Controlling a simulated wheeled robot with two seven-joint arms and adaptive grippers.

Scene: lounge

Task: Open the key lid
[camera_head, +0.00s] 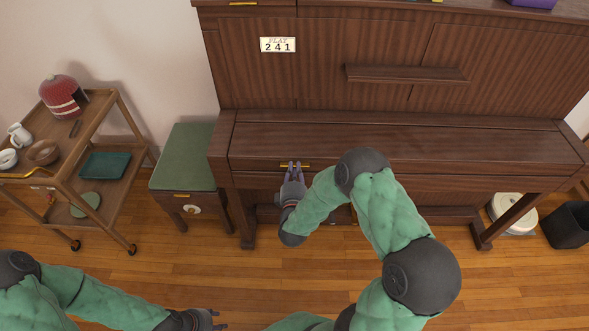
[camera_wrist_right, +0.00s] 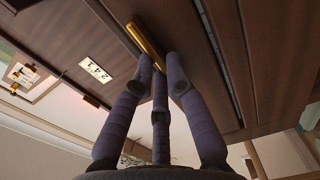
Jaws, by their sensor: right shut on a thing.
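The piano's key lid (camera_head: 455,150) is a long brown wooden panel, lying closed over the keyboard in the head view. A gold handle (camera_head: 303,165) is on its front edge, left of the middle. My right gripper (camera_head: 293,166) reaches up to this handle from below. In the right wrist view, the purple-grey fingers of my right gripper (camera_wrist_right: 158,72) close on the lower end of the gold handle (camera_wrist_right: 143,38). My left gripper (camera_head: 219,319) is low in the head view, empty, away from the piano, its fingertips slightly apart.
A green-topped stool (camera_head: 184,153) stands left of the piano. A wooden trolley (camera_head: 103,103) with dishes and a red domed object (camera_head: 62,94) is further left. A dark bin (camera_head: 567,224) stands at the right. Wooden floor (camera_head: 165,268) is clear in front.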

